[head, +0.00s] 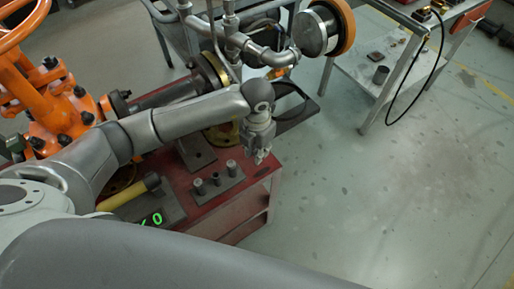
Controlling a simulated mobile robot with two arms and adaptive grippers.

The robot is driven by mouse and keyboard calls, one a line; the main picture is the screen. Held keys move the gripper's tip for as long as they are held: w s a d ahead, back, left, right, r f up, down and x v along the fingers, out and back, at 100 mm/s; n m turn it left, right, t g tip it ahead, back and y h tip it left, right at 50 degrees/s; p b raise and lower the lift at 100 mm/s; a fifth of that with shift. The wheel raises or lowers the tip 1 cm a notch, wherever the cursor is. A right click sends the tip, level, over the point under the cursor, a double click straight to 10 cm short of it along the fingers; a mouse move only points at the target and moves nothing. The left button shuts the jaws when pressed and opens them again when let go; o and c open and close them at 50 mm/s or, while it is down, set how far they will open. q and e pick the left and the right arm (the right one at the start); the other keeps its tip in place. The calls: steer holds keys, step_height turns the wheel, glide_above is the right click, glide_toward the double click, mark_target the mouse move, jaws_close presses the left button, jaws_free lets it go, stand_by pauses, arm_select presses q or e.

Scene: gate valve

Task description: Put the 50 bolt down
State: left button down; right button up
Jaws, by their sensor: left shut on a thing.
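My left gripper (261,156) points down over the right end of the red cart top (262,176). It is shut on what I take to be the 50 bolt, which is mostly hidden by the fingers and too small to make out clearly. Left of the gripper, a dark plate (222,190) lies on the cart with short grey bolts standing upright on it: one at its left (200,186), one in the middle (217,179) and one at its right (231,168). No number can be read on them. My right gripper is not in view.
A yellow-handled hammer (128,193) and a green lit display (151,219) are at the cart's left. An orange valve (60,95) and pipes (240,40) stand behind. A grey table (385,75) is at the upper right. The floor right of the cart is clear.

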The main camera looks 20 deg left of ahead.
arm_select(q)
steer(key=shift+f, duration=0.15)
steer(key=c, duration=1.3)
jaws_free()
step_height(320, 180, up, 12)
steer(key=shift+r+b, duration=0.2)
steer(key=shift+b, duration=0.2)
